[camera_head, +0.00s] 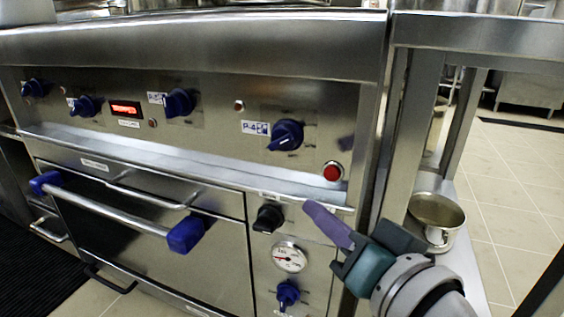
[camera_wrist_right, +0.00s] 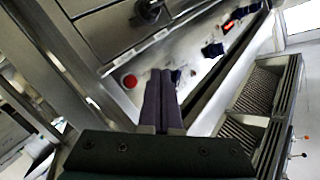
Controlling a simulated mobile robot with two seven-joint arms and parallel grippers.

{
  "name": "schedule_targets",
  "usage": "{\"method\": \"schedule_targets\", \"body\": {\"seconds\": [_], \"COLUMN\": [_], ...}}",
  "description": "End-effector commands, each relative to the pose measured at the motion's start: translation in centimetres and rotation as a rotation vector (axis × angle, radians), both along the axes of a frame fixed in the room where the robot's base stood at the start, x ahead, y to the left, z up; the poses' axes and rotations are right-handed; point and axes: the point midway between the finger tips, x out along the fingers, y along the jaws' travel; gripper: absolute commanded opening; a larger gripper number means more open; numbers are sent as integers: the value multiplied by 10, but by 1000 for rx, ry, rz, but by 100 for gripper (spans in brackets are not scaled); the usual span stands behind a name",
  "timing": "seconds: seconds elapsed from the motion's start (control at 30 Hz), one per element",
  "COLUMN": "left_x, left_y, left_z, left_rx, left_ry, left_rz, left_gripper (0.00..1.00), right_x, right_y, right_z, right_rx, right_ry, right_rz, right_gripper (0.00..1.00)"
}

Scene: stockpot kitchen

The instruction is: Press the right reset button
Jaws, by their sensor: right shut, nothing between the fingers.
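The right reset button is a round red button (camera_head: 332,171) in a light ring at the right end of the stove's control panel. It also shows in the right wrist view as a red disc (camera_wrist_right: 130,81), left of the fingers. My right gripper (camera_head: 313,209) is shut and empty, its purple fingers pressed together. In the head view its tips are below and slightly left of the button, in front of the panel's lower edge. In the right wrist view the fingers (camera_wrist_right: 161,88) point up the picture, apart from the button. My left gripper is not in view.
Blue knobs (camera_head: 286,135) and a lit red display (camera_head: 125,108) line the panel. Below are a black knob (camera_head: 268,218), a gauge (camera_head: 289,257) and an oven handle with blue ends (camera_head: 110,213). A metal pot (camera_head: 437,218) stands on a low shelf at right.

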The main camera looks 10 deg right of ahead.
Motion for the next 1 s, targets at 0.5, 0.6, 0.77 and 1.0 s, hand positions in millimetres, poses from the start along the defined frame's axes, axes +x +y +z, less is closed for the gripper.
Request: {"method": "schedule_targets", "body": {"seconds": [0.5, 0.6, 0.77, 1.0], "left_x": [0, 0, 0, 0], "left_y": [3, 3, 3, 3], "left_z": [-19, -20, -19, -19], "left_rx": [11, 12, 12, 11], "left_ry": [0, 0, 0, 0], "left_rz": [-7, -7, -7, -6], "left_gripper": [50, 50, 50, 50], "right_x": [49, 51, 52, 52], "right_y": [-33, -35, -35, -35], "right_z": [0, 0, 0, 0], "right_rx": [-1, -1, 0, 0], "right_ry": [-1, 0, 1, 0], "right_rz": [1, 0, 1, 0], "right_gripper": [0, 0, 0, 0]}}
